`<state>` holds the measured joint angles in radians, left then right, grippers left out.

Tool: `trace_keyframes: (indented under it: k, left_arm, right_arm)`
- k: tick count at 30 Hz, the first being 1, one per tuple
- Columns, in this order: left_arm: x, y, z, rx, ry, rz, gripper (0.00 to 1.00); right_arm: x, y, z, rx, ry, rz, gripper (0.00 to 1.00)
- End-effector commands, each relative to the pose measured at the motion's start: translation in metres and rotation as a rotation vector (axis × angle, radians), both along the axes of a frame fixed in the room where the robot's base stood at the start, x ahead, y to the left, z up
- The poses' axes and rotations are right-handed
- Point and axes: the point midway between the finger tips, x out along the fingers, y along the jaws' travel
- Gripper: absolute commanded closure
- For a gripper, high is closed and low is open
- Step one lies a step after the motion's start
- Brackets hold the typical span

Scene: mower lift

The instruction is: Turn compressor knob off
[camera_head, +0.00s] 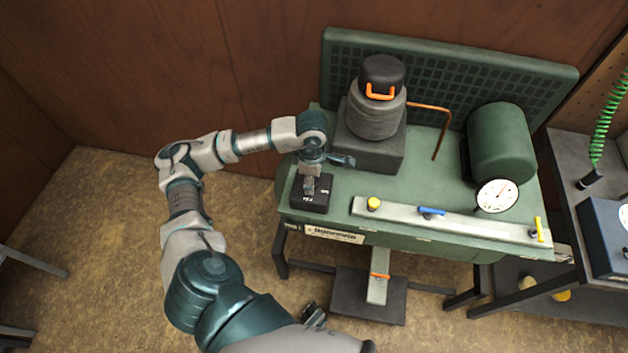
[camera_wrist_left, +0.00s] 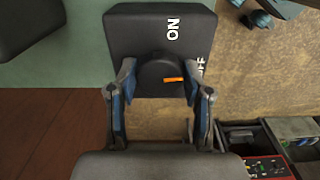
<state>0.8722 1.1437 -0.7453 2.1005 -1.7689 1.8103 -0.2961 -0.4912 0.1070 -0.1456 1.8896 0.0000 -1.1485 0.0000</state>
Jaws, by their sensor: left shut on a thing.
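The compressor (camera_head: 440,160) is a green machine on a stand, with a black switch box (camera_head: 311,203) at its front left corner. In the left wrist view the black box (camera_wrist_left: 150,20) carries white ON and OFF lettering and a round black knob (camera_wrist_left: 158,75). The knob's orange mark (camera_wrist_left: 173,79) points right, toward the partly covered OFF lettering. My left gripper (camera_head: 311,185) reaches down onto the box from above. In the wrist view the fingers of my left gripper (camera_wrist_left: 158,88) sit on both sides of the knob, shut on it.
A gauge (camera_head: 497,195), a yellow knob (camera_head: 374,204) and a blue lever (camera_head: 432,211) are along the compressor's front. A dark cylinder with an orange handle (camera_head: 380,92) stands behind my left gripper. A dark cart (camera_head: 590,190) is at the right.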

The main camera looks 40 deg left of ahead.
Motion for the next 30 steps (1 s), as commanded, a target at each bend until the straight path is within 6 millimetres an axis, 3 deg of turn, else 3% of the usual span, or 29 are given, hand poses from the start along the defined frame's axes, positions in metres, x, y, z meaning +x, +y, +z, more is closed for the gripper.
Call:
trace_keyframes:
  k: [12, 27, 28, 30]
  left_arm:
    - [0.0, 0.001, -0.002, 0.002, 0.002, -0.158, 0.85]
    - [0.0, 0.001, 0.0, 0.003, -0.001, -0.174, 0.85]
    - [0.0, 0.001, 0.0, 0.003, -0.001, -0.174, 0.45]
    - [0.0, 0.001, 0.0, 0.003, -0.001, -0.174, 0.28]
  right_arm:
    - [0.004, 0.0, 0.029, 0.0, -0.009, -0.003, 0.6]
    - [0.004, 0.0, 0.032, 0.0, -0.007, -0.004, 0.6]
    - [0.004, 0.0, 0.032, 0.0, -0.007, -0.004, 0.6]
    - [0.004, 0.0, 0.031, 0.0, -0.007, -0.004, 0.6]
